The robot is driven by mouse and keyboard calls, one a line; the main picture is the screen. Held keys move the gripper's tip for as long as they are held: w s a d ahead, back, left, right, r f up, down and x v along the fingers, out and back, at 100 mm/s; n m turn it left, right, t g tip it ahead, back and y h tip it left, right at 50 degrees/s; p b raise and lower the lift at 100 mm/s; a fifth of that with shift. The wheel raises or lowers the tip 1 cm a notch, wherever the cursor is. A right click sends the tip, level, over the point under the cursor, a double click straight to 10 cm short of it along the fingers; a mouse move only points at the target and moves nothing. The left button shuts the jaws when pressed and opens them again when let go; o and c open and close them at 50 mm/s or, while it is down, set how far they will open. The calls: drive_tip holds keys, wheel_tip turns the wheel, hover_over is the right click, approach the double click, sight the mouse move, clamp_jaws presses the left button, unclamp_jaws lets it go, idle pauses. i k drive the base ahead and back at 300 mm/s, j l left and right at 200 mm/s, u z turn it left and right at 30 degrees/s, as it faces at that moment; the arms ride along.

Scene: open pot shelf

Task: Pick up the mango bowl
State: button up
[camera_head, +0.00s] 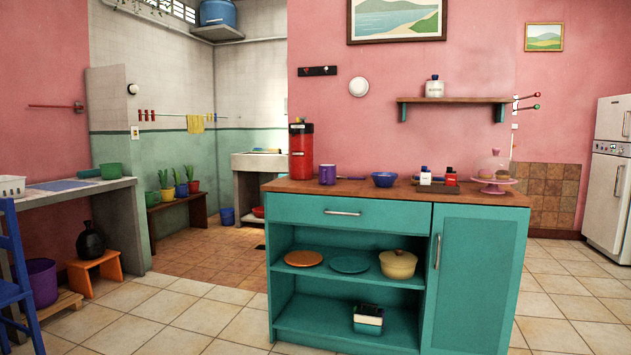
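A rounded mango-yellow bowl-shaped vessel (397,266) with what looks like a lid and knob stands upright on the middle shelf of the teal cabinet (350,208), at the right end of the open bay. It is the only mango-coloured bowl shape I see. A blue bowl (384,179) stands on the wooden counter top above. My gripper is not in view.
An orange plate (303,258) and a teal plate (350,264) lie left of the yellow vessel. A small dark and white box-like item (368,319) is on the bottom shelf. The cabinet door (475,278) bounds the bay on the right. The tiled floor (190,318) in front is clear.

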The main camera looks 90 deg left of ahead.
sight(381, 179)
drive_tip(key=u, duration=2.7)
drive_tip(key=i+l+u, duration=0.1)
drive_tip(key=i, duration=0.3)
